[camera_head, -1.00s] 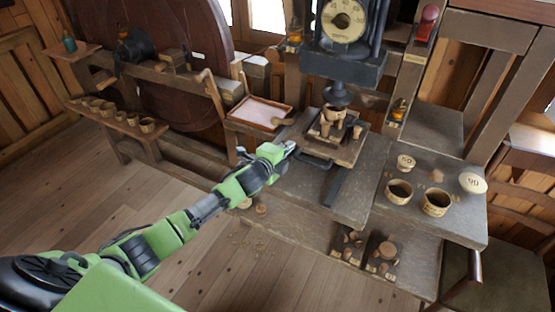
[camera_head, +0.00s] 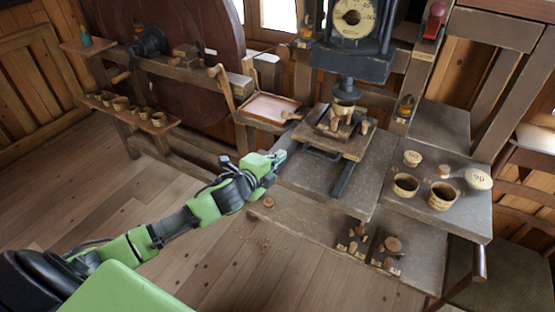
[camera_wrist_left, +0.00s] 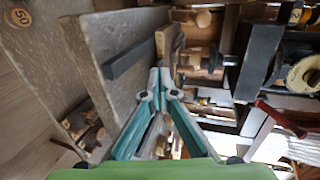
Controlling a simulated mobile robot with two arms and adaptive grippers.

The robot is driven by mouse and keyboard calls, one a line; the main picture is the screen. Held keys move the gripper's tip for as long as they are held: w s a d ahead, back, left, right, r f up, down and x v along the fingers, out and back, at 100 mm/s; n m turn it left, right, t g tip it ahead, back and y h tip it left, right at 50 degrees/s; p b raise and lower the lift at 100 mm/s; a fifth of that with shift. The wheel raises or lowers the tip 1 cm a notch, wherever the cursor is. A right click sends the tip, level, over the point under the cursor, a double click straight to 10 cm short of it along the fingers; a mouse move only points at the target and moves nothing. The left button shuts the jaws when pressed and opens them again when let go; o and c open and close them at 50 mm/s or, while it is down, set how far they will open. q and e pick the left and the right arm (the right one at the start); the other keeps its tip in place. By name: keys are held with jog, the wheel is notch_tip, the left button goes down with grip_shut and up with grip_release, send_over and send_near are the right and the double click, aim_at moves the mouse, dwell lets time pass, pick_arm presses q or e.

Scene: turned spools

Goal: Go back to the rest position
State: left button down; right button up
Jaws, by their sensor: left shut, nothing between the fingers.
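My left gripper (camera_head: 279,158) is shut and empty. It is over the left edge of the grey workbench (camera_head: 320,178), left of the press. In the left wrist view its teal fingers (camera_wrist_left: 158,85) meet at their tips with nothing between them. A wooden tray (camera_head: 342,138) with turned wooden pieces sits under the press (camera_head: 350,60). My right gripper does not show in either view.
Two wooden cups (camera_head: 405,185) and labelled round pieces (camera_head: 478,178) stand on the right bench. Dark holders with turned pieces (camera_head: 390,250) sit on the lower shelf. Several cups (camera_head: 120,103) line the left shelf.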

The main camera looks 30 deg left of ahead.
pick_arm(q)
jog(key=shift+s, duration=0.3)
jog(key=s+d+f+n+g, duration=0.35)
jog(key=s+n, duration=0.25)
jog(key=s, duration=0.6)
jog(key=s+d+f+n+g, duration=0.3)
jog(key=s+f+n+g, duration=0.15)
jog(key=s, duration=0.75)
jog(key=s+d+f+n+g, duration=0.3)
jog(key=s+f+n, duration=0.25)
jog(key=s, duration=0.65)
notch_tip(320, 180, down, 25)
jog(key=s+g+b, duration=0.1)
jog(key=s+b, duration=0.1)
jog(key=s+a+f+g, duration=0.1)
jog(key=s+a+f, duration=0.2)
jog(key=s+f, duration=1.4)
jog(key=shift+f+g+y+b, duration=0.3)
jog(key=shift+f+b, duration=0.05)
jog(key=shift+f, duration=0.3)
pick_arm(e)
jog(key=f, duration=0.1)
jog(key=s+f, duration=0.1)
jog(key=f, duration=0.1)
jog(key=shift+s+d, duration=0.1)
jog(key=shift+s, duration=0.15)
pick_arm(q)
jog(key=shift+w, duration=0.1)
